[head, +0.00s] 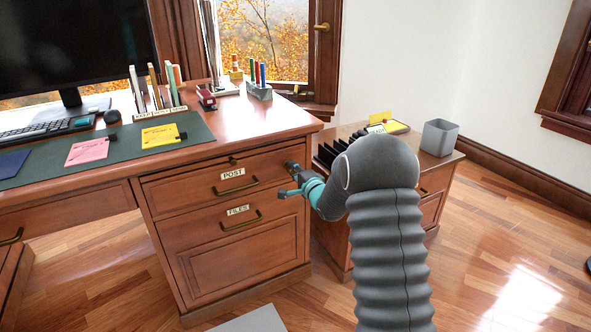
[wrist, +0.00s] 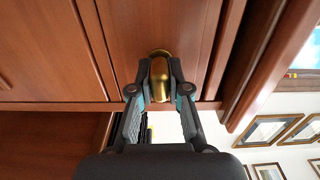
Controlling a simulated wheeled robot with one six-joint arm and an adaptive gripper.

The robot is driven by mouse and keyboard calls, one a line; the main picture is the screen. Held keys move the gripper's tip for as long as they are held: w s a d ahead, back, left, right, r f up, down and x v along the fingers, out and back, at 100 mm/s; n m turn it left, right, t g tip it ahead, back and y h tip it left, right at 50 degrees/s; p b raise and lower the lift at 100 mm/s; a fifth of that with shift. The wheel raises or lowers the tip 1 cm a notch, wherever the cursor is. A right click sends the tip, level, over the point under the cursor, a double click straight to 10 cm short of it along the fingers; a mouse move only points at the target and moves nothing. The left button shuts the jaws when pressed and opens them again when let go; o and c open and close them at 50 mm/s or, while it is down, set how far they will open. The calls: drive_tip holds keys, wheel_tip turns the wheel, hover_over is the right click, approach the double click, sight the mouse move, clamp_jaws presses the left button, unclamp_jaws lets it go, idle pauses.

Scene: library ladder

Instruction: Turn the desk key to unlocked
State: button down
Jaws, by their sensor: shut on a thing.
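The desk key (wrist: 160,74) shows in the wrist view as a rounded brass piece standing out from a round brass plate on the reddish wooden desk front. My gripper (wrist: 160,93) has one finger on each side of it and is shut on it. In the head view my gripper (head: 289,180) is at the right end of the desk's (head: 222,257) top drawer front, and the key is hidden there. I cannot tell from the brass piece which lock position it is in.
The POST drawer handle (head: 236,188) and FILES drawer handle (head: 240,221) stick out left of my gripper. A small brass fitting (head: 233,160) sits above the POST label. A low cabinet (head: 428,196) with a grey bin (head: 439,137) stands to the right. Open floor lies at front right.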

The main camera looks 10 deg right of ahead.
drive_tip(key=c, duration=1.1)
unclamp_jaws()
drive_tip(key=shift+d, duration=0.35)
drive_tip(key=shift+c, duration=0.2)
drive_tip(key=shift+a, duration=0.25)
drive_tip(key=v, duration=1.2)
drive_tip(key=shift+r, duration=0.1)
